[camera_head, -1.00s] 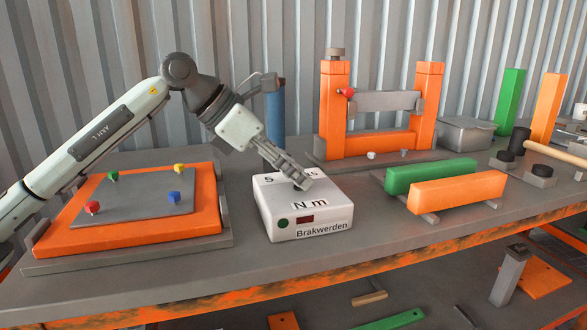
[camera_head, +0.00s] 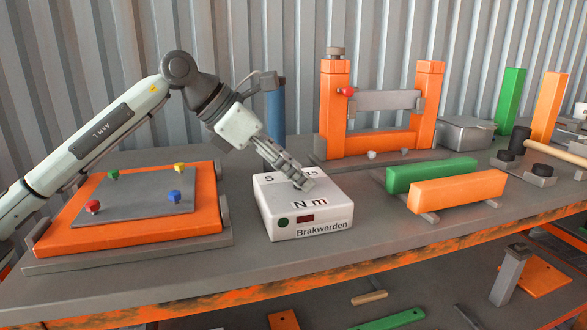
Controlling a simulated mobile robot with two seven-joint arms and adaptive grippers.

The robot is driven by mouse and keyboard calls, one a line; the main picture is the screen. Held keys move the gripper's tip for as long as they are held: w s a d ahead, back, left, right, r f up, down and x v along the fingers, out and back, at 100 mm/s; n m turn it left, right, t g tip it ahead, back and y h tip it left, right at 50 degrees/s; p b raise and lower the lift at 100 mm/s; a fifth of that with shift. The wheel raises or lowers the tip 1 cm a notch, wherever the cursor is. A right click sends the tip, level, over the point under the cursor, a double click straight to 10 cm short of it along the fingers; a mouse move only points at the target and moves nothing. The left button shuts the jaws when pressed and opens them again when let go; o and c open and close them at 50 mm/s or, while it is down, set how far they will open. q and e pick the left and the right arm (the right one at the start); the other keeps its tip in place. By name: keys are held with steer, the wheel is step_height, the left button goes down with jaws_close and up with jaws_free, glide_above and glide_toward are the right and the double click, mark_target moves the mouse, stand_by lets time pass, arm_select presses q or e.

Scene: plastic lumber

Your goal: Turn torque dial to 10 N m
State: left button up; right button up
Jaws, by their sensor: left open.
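The torque box (camera_head: 322,228) is white, marked "N m" on top and "Brakwerden" on its front, with a green button and a dark red window. It stands at the middle of the bench. My left gripper (camera_head: 305,184) is open, pointing down and right at the top of the box. Its fingers cover the middle of the top, so the dial and its pointer are hidden. The marks "5" and "15" show on either side of the fingers. I cannot tell whether the fingers touch the dial. My right gripper is not in view.
An orange board (camera_head: 130,237) with a grey plate and coloured pegs lies left of the box. A blue post (camera_head: 277,118) stands behind it. An orange frame (camera_head: 334,110) stands at the back. Green (camera_head: 430,174) and orange (camera_head: 457,192) beams lie to the right.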

arm_select(q)
steer(key=v, duration=1.2)
